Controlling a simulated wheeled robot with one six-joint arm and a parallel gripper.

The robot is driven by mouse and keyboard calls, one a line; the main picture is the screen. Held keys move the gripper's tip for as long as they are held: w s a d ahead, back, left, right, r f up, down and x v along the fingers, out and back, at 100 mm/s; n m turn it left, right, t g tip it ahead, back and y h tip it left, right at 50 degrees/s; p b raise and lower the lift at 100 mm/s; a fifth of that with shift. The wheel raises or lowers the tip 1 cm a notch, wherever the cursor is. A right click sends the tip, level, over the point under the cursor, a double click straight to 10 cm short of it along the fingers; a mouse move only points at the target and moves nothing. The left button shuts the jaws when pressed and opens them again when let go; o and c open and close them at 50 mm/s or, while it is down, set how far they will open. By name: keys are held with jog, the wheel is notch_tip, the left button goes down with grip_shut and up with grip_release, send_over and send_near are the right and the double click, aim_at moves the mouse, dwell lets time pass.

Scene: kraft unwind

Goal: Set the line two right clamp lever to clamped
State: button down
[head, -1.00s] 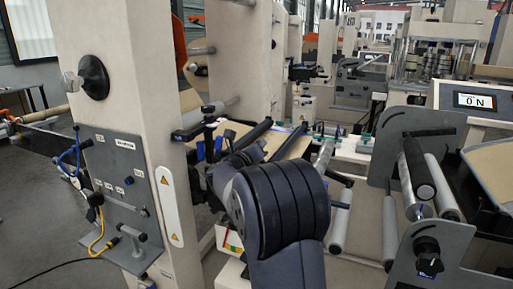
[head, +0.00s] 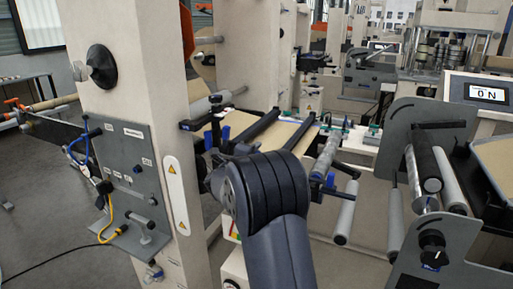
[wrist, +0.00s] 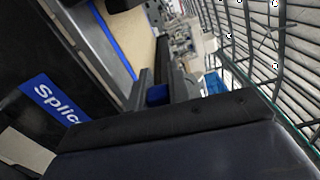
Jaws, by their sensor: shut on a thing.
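My gripper (wrist: 168,84) is shut on a small blue lever (wrist: 157,95) in the wrist view. The fingers hide much of the lever, and I cannot tell its angle. In the head view my thick dark wrist hides most of the gripper. The splice table (head: 240,121) shows beyond my wrist, with a tan sheet and dark clamp bars (head: 293,137). Blue lever parts show at the left of my wrist (head: 208,140) and at the right (head: 330,181). A blue "Splice" label (wrist: 50,100) lies left of the gripper in the wrist view.
A beige post (head: 135,60) with a grey panel (head: 125,165) stands at the left, with hoses and fittings. Rollers (head: 425,170) on a grey side plate and a display (head: 487,93) stand at the right. Open floor shows at the far left.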

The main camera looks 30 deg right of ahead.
jog(key=shift+f+n, duration=0.35)
jog(key=shift+n, duration=0.15)
jog(key=shift+f, duration=0.15)
jog(key=c, duration=1.3)
grip_release()
jog(key=shift+a, duration=0.15)
jog(key=b+v, duration=0.2)
jog(key=v, duration=0.8)
jog(key=shift+s+a, duration=0.2)
jog(key=shift+s, duration=0.05)
